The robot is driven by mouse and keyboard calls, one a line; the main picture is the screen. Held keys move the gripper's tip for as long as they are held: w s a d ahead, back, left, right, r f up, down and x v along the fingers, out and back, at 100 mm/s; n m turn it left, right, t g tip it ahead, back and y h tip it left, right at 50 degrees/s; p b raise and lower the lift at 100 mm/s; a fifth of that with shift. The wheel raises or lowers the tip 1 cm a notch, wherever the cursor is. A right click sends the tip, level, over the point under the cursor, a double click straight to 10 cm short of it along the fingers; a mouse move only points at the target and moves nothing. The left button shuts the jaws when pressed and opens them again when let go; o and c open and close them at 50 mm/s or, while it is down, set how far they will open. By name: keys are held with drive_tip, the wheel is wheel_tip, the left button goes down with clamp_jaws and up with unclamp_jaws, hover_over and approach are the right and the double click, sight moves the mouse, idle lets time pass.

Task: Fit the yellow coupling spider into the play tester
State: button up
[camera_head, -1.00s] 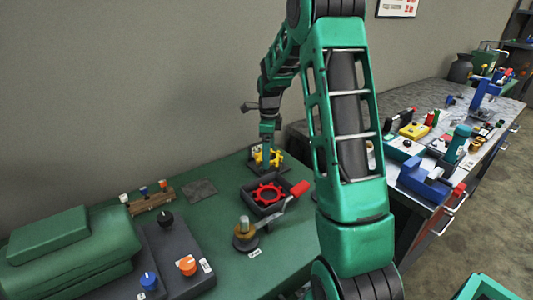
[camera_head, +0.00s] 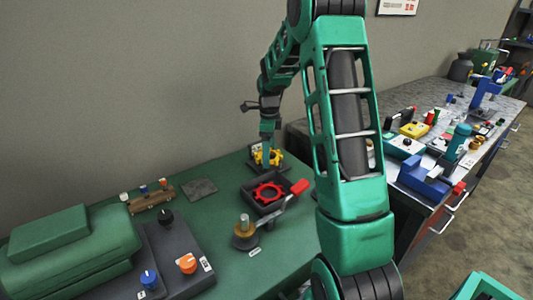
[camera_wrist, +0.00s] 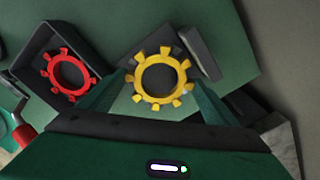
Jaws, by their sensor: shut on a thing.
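The yellow coupling spider (camera_wrist: 160,79) is a toothed ring with a round hole, held between the two green fingers of my gripper (camera_wrist: 155,95). In the head view the spider (camera_head: 268,157) shows low at the end of my arm, partly covered by the gripper (camera_head: 267,146). A dark fixture with a raised grey block (camera_wrist: 200,52) lies behind the spider in the wrist view; it may be the play tester. I cannot tell whether the spider touches it. The fixture's edge (camera_head: 284,169) also shows in the head view.
A red toothed ring (camera_head: 267,192) lies in a dark square tray (camera_head: 250,206) close by. A knob panel (camera_head: 180,250) and green cushions (camera_head: 70,250) are at left.

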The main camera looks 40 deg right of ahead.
drive_tip(key=shift+f, duration=0.5)
drive_tip(key=o, duration=1)
drive_tip(key=shift+o, duration=0.2)
drive_tip(key=shift+r, duration=0.1)
wheel_tip(320, 180, up, 10)
drive_tip(key=shift+r, duration=0.25)
drive_tip(key=s+a+n, duration=0.3)
drive_tip(key=s+n, duration=0.4)
drive_tip(key=s, duration=0.5)
drive_tip(key=s+a+n, duration=0.3)
drive_tip(key=s+n, duration=0.3)
drive_tip(key=s, duration=0.6)
drive_tip(key=s+a+n, duration=0.3)
drive_tip(key=s+n, duration=0.4)
drive_tip(key=s, duration=0.6)
drive_tip(key=shift+a+r+n, duration=0.3)
drive_tip(key=shift+a+r, duration=0.05)
drive_tip(key=shift+a, duration=0.05)
